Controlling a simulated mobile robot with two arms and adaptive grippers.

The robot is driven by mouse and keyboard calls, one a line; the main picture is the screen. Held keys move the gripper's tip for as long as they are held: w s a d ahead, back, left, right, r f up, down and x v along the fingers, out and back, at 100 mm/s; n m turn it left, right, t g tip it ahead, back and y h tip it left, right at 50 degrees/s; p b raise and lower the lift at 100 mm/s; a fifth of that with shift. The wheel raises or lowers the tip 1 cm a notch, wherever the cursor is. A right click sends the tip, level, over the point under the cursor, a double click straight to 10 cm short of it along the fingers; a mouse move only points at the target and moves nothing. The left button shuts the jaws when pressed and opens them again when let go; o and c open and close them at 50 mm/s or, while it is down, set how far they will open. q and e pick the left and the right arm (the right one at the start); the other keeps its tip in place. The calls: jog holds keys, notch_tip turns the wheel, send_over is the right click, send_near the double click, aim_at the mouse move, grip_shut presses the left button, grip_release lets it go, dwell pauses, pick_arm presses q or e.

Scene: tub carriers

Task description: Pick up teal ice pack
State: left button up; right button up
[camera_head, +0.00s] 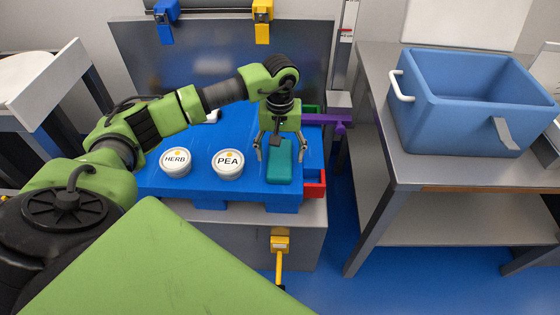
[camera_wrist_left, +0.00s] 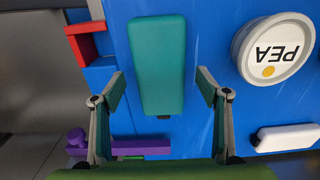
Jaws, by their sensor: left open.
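The teal ice pack (camera_head: 279,163) lies flat on the blue pallet-like surface (camera_head: 240,192) near its right end. It also shows in the left wrist view (camera_wrist_left: 158,62) as a long rounded block. My left gripper (camera_head: 279,157) is above the ice pack, pointing down. In the left wrist view its open fingers (camera_wrist_left: 160,90) stand on either side of the pack's near end, with gaps on both sides. My right gripper is in neither view.
A white HERB tub (camera_head: 176,163) and a white PEA tub (camera_head: 228,164) stand left of the pack. A red part (camera_head: 315,184) and a purple bar (camera_head: 325,120) edge the right side. A blue crate (camera_head: 470,120) stands on a metal table at right.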

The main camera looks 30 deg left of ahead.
pick_arm(q)
jog(key=shift+f, duration=0.7)
jog(key=c, duration=1.4)
jog(key=shift+c, duration=0.2)
jog(key=shift+r, duration=0.2)
